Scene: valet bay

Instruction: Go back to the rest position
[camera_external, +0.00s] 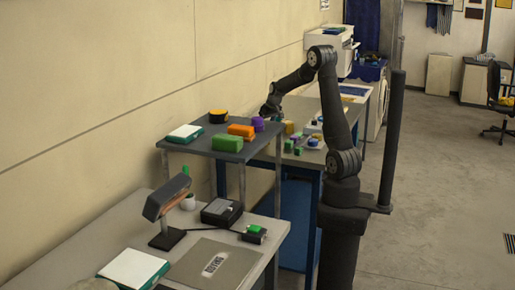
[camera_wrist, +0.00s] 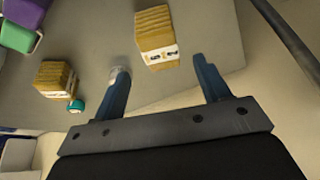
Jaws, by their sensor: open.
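In the external view, my gripper (camera_external: 268,113) is at the end of my raised, bent arm. It is near the wall, behind the raised grey shelf and close to the far bench. In the wrist view, my gripper (camera_wrist: 159,67) is open, its two blue-grey fingers spread well apart. A yellow block (camera_wrist: 155,28) with a pale marked face shows just past the fingertips, with nothing visibly gripped. A second yellow block (camera_wrist: 54,76) and a teal round item (camera_wrist: 77,105) lie to the left.
The raised shelf (camera_external: 205,146) holds a green block (camera_external: 227,143), an orange block (camera_external: 241,131), a yellow-and-black round item (camera_external: 218,116) and a white-and-teal item (camera_external: 185,132). A lamp (camera_external: 167,200) and a grey mat (camera_external: 195,265) are on the front bench. Small items crowd the far bench.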

